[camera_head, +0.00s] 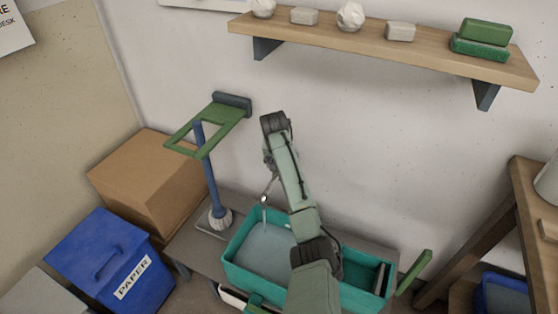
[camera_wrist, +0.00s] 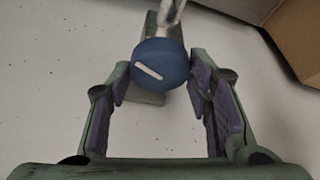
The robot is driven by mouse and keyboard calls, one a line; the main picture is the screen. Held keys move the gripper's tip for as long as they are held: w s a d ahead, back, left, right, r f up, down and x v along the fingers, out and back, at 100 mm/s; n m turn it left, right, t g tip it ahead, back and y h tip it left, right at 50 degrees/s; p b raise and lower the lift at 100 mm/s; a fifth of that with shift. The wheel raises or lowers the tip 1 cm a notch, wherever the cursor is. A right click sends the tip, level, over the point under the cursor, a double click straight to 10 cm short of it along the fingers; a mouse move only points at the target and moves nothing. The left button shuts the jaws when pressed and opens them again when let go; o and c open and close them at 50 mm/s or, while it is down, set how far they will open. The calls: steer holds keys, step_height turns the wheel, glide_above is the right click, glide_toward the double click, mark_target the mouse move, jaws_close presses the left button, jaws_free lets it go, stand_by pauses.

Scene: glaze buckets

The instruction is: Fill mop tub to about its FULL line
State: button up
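The teal mop tub (camera_head: 232,272) stands on a low grey bench, with greyish water (camera_head: 264,250) in its left part. A metal spout (camera_head: 266,192) points down over that part, with a thin pale streak below it that looks like running water. No FULL line can be made out. In the wrist view a round blue tap knob (camera_wrist: 160,66) with a white slanted mark sits on a grey mount on the wall. My gripper (camera_wrist: 159,75) is open, its purple-padded fingers on either side of the knob with small gaps. In the head view my arm hides the tub's middle.
A blue mop (camera_head: 211,180) stands left of the tub by a green wall bracket (camera_head: 207,128). A cardboard box (camera_head: 150,185) and blue paper bin (camera_head: 110,262) are at left. A wooden shelf (camera_head: 390,48) hangs above. A wooden table (camera_head: 490,225) stands at right.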

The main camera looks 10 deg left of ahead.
steer(key=o, duration=0.4)
steer(key=shift+r, duration=0.1)
steer(key=v, duration=1.1)
steer(key=shift+s+r, duration=0.15)
steer(key=shift+r, duration=0.25)
